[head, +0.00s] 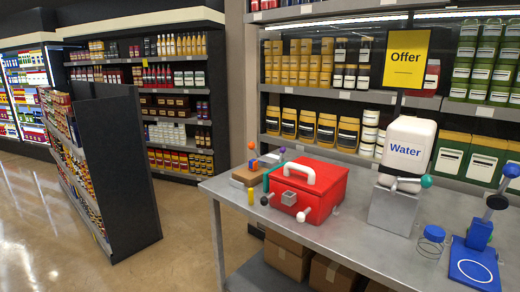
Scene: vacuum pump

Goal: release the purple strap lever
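I cannot make out a clear purple strap lever in the head view. A red box (320,187) with a white carry handle (296,170) stands on the grey table. Its front has a grey block (289,198), white round-ended levers (303,215) and a dark knob (265,200). My gripper is not in view.
The grey table (375,235) also holds a white "Water" container (407,146) on a grey block (393,208), a blue-lidded jar (432,242) and a wooden block (246,177) with small coloured parts. A dark shelf unit (120,160) stands left. Open floor (180,255) lies between.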

